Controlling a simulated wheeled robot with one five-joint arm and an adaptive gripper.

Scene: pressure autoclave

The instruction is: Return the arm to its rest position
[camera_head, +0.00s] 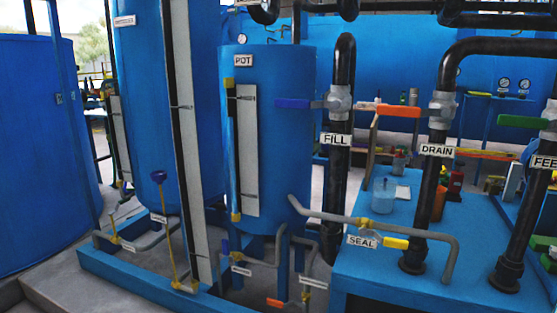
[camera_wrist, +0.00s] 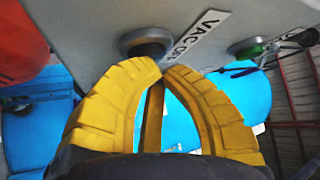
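My gripper (camera_wrist: 164,66) shows in the wrist view, with two ribbed yellow fingers. The fingers bow apart lower down and their tips come together, with nothing seen between them. The tips are close to a dark round button or knob (camera_wrist: 148,45) on a grey panel (camera_wrist: 85,35), beside a label (camera_wrist: 200,42) reading VAC OFF. I cannot tell whether the tips touch the knob. My arm and gripper do not show in the head view.
In the wrist view, a green-ringed knob (camera_wrist: 248,47) is to the right and a red rounded thing (camera_wrist: 22,45) to the left. The head view shows a blue POT tank (camera_head: 285,130), black FILL (camera_head: 342,190) and DRAIN (camera_head: 428,200) pipes, and a blue bench (camera_head: 385,275).

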